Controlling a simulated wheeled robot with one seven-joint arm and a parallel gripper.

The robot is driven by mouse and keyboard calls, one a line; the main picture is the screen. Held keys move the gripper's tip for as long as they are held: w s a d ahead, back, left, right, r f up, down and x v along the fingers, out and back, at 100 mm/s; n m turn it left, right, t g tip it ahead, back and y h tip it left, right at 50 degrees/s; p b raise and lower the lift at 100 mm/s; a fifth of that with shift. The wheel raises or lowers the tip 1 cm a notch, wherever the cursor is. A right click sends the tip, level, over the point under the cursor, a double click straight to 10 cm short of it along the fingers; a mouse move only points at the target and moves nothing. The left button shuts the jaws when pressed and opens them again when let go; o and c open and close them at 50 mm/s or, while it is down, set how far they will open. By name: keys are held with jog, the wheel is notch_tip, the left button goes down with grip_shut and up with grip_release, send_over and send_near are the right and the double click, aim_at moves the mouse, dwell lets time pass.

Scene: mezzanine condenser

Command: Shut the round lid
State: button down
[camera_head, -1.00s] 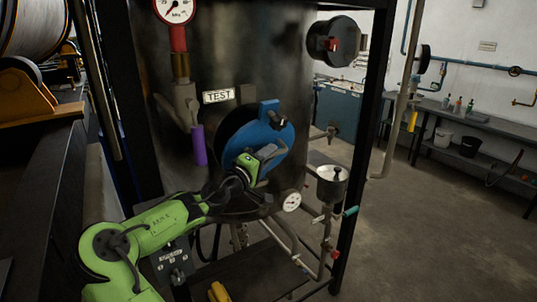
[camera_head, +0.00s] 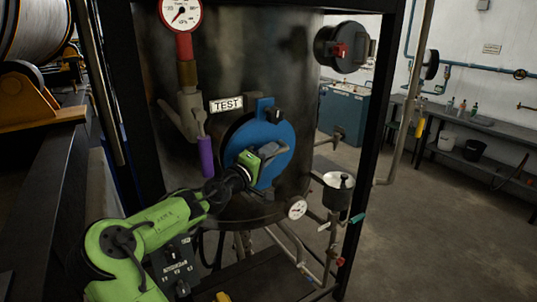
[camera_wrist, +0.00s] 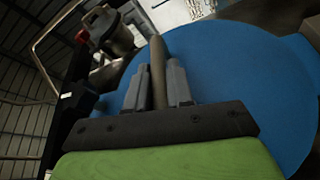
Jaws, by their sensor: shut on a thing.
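The round blue lid (camera_head: 284,134) is on the front of the dark tank (camera_head: 262,60), below the TEST label. It stands near the tank face, and a dark crescent of the round opening's rim (camera_head: 230,130) shows at its upper left. I cannot tell whether a gap is left behind the lid. My gripper (camera_head: 268,152) is at the lid's front. In the wrist view, its two grey fingers are shut on an upright bar-like handle (camera_wrist: 158,62), with the blue lid (camera_wrist: 225,70) filling the view behind.
A purple-handled valve (camera_head: 206,156) hangs left of the lid. A dial gauge (camera_head: 297,208) and a small metal pot (camera_head: 338,190) are at lower right. A black frame post (camera_head: 372,130) stands right of the tank.

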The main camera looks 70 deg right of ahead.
jog(key=c, duration=1.1)
grip_release()
jog(key=r+b+v, duration=0.1)
jog(key=v, duration=0.6)
jog(key=shift+a+f, duration=0.25)
jog(key=shift+f, duration=0.3)
